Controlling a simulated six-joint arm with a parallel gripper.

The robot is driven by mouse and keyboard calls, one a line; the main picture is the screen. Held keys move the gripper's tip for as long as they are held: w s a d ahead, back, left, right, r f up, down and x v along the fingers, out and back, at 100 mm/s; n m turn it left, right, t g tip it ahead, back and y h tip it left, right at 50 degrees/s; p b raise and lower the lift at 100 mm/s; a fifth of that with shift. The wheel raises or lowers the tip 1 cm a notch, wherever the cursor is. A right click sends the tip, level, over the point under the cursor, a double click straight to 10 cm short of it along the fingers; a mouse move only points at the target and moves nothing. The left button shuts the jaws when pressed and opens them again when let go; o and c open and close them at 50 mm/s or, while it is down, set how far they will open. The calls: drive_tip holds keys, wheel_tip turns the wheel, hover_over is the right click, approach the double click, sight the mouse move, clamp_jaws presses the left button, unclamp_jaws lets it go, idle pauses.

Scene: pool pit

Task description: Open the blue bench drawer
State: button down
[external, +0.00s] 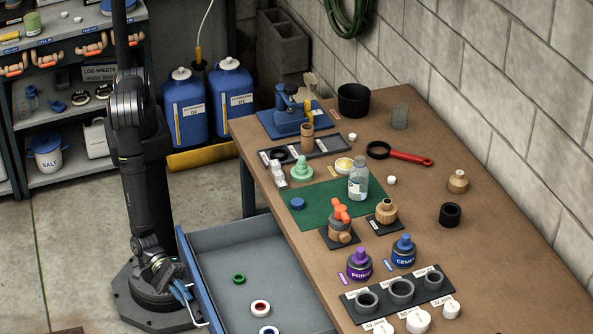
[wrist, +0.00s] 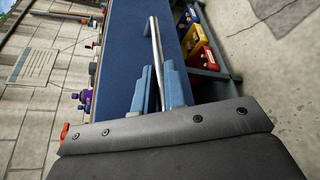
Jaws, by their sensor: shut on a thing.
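The blue bench drawer (external: 232,237) is pulled well out from the left side of the bench, with its grey inside showing. Its blue front panel also shows in the wrist view (wrist: 124,45). The drawer's pale metal bar handle (wrist: 154,38) runs between my blue fingers in the wrist view. My gripper (external: 183,292) is at the outer face of the drawer front and shut on the handle. Its fingers also show in the wrist view (wrist: 161,84). A green ring (external: 239,279), a red-and-white ring (external: 260,308) and a blue-and-white ring (external: 268,330) lie in the drawer.
The brown bench top (external: 500,270) carries bottles, a green mat (external: 315,222), a black rack (external: 385,305) and small parts. Blue jugs (external: 185,105) stand behind, above a yellow cylinder (external: 205,158). A shelf (external: 75,175) is at the left. Bare floor lies left of my base.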

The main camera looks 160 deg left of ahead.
drive_tip(key=c, duration=1.5)
unclamp_jaws()
drive_tip(key=v, duration=1.7)
drive_tip(key=shift+s+d, duration=0.1)
drive_tip(key=shift+s, duration=0.1)
drive_tip(key=shift+w, duration=0.15)
drive_tip(key=x, duration=1.7)
drive_tip(key=shift+a, duration=0.2)
